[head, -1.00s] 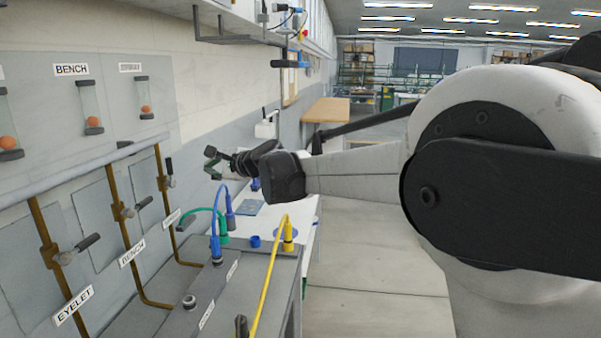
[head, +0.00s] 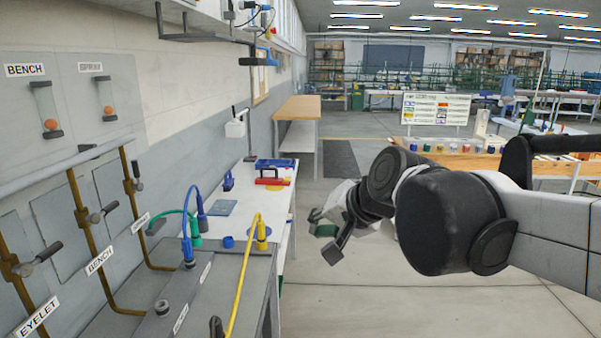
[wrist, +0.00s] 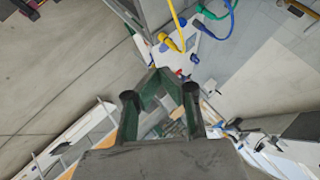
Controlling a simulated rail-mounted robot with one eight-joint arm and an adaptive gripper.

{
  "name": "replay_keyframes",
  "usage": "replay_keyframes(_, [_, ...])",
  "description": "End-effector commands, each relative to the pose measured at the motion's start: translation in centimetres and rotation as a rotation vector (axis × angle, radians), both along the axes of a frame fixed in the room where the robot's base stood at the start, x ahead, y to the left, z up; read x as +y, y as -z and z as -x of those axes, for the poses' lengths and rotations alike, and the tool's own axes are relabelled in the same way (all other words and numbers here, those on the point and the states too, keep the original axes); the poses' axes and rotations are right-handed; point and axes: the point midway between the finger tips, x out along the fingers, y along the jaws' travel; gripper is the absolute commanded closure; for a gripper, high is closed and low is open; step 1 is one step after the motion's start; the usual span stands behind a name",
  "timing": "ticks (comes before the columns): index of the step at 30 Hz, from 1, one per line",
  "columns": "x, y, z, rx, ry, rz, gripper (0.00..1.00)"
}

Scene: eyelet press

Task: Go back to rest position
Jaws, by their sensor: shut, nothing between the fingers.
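My gripper (head: 328,237) is at the middle of the head view, over the open floor to the right of the bench. It holds nothing. In the wrist view my gripper (wrist: 163,84) shows its two dark green fingers meeting at their tips, with floor and bench parts seen beyond them. The rest of my arm fills the right side of the head view and hides part of the floor behind it.
On the left, a grey bench (head: 225,300) carries a yellow hose (head: 240,285), a blue hose (head: 186,225) and a green one. Wall pipes with lever valves (head: 40,255) stand left. A white table (head: 270,215) and wooden table (head: 298,106) lie beyond.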

Motion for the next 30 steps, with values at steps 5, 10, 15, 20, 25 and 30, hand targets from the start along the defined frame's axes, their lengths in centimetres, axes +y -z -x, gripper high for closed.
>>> replay_keyframes(5, [-5.7, 3.3, 5.8, -0.011, -0.019, 0.187, 1.0])
replay_keyframes(10, [-10.5, 6.7, 11.0, -0.004, -0.042, 0.362, 1.0])
replay_keyframes(15, [-14.1, 9.9, 15.2, 0.014, -0.064, 0.506, 1.0])
replay_keyframes(20, [-15.9, 11.6, 17.4, 0.029, -0.076, 0.579, 1.0])
replay_keyframes(25, [-16.3, 12.0, 17.9, 0.033, -0.081, 0.599, 1.0])
replay_keyframes(30, [-16.3, 11.9, 17.8, 0.033, -0.082, 0.598, 1.0])
